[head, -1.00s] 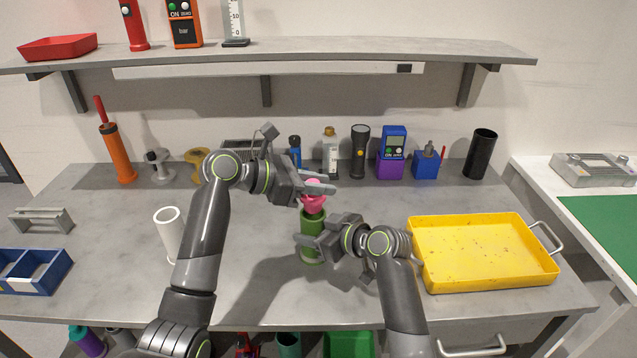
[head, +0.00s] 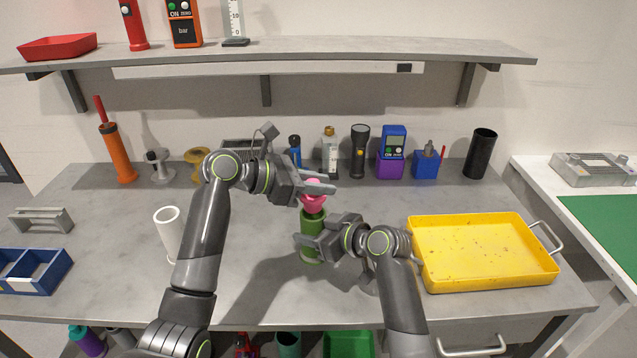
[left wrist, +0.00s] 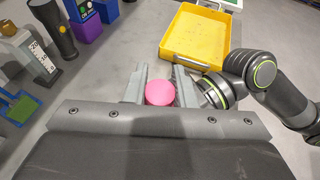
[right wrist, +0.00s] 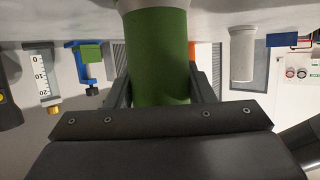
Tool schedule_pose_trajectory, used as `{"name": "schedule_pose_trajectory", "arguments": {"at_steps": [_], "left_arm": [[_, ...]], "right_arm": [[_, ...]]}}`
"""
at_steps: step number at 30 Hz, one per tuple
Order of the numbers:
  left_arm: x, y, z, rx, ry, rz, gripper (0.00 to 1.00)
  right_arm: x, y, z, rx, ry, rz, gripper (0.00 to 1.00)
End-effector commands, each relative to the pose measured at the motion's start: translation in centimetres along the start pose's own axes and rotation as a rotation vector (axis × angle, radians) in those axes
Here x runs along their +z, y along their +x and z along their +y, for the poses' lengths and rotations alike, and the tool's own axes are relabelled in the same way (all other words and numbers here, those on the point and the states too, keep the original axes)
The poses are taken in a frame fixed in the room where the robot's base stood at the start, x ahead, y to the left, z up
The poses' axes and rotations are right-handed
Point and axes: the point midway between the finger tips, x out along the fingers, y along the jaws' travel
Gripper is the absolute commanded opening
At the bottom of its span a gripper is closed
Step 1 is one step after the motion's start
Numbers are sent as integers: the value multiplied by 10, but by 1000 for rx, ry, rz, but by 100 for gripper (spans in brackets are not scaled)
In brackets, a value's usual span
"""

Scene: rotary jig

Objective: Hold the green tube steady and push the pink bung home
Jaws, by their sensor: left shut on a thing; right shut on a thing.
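The green tube (head: 312,226) stands upright on the bench in the middle of the head view. My right gripper (head: 304,246) is shut on its lower part. The green tube also fills the middle of the right wrist view (right wrist: 160,55), between the two fingers. The pink bung (head: 313,203) sits at the top of the tube, its wider head up. My left gripper (head: 322,185) is shut on the bung's head from the left. In the left wrist view the bung's round top (left wrist: 160,93) lies between the fingers. How deep the bung sits is hidden.
A yellow tray (head: 484,285) stands to the right of my right arm. A torch (head: 359,150), a purple-and-blue meter (head: 392,160) and other items line the back under a shelf (head: 270,57).

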Motion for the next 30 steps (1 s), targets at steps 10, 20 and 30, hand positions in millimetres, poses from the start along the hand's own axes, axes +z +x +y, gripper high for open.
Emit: {"name": "schedule_pose_trajectory", "arguments": {"at_steps": [10, 20, 30], "left_arm": [[-8, 3, 0, 0, -1, 0, 0], [-15, 6, 0, 0, -1, 0, 0], [-23, 9, 0, 0, 0, -1, 0]], "right_arm": [[0, 0, 0, 0, 0, 0, 21], [0, 0, 0, 0, 0, 0, 21], [0, 0, 0, 0, 0, 0, 21]]}}
